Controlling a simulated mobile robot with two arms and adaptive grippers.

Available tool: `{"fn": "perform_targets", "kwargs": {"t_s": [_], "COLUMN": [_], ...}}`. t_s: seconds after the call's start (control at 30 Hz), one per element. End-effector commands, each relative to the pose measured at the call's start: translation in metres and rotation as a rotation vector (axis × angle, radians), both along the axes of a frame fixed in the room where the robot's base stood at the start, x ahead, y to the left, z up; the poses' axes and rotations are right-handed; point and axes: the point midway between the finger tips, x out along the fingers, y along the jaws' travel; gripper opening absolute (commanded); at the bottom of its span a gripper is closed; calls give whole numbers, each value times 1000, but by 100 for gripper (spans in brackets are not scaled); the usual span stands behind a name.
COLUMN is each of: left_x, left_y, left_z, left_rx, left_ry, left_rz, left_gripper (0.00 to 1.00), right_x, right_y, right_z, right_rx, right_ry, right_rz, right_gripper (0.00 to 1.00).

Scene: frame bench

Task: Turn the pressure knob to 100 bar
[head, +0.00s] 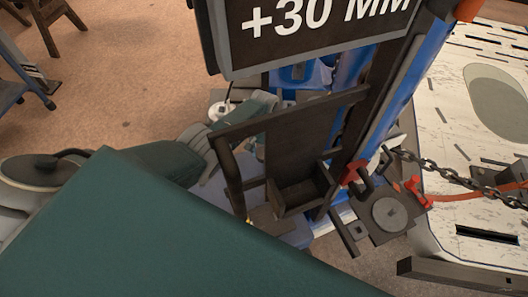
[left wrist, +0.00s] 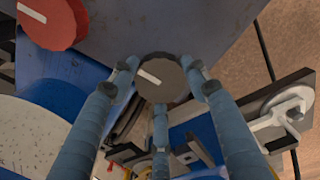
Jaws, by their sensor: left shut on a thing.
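In the left wrist view, a round grey knob (left wrist: 166,88) with a white pointer line sits on a dark grey panel. Its line slants toward the upper left of the picture. The three blue fingers of my left gripper (left wrist: 160,76) are closed around the knob's rim. A red knob (left wrist: 52,20) with a white line is on the same panel at the upper left. No scale or bar figures can be read. In the head view my left gripper (head: 256,106) is partly hidden behind a dark frame, and the knob is hidden. My right gripper is in neither view.
In the head view a dark upright frame with a tray (head: 298,194) stands beside the left arm. A "+30 MM" sign (head: 320,25) hangs above it. A blue post (head: 400,85), a chain (head: 440,170) and a pale bench (head: 470,45) are at the right.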

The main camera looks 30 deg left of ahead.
Motion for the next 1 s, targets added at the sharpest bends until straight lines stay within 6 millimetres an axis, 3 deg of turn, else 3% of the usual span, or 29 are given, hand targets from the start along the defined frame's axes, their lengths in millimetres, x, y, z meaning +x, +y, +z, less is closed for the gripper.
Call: {"fn": "perform_targets", "kwargs": {"t_s": [0.03, 0.4, 0.43, 0.5, 0.8, 1.0], "left_x": [7, 8, 8, 7, 3, 3], "left_y": [0, 0, 0, 0, 1, 1], "left_z": [4, 5, 5, 4, 2, 12], "left_rx": [0, 1, 2, 1, 1, 0], "left_ry": [-17, -18, -18, -16, -7, -8], "left_rz": [2, 3, 3, 3, 3, 2], "left_gripper": [20, 20, 52, 65, 65, 65], "right_x": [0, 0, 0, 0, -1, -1], "right_y": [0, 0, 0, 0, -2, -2], "right_z": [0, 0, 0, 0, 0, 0], "right_rx": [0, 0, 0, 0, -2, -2], "right_ry": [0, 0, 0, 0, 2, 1], "right_rz": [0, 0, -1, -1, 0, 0], "right_gripper": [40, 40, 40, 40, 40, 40]}}
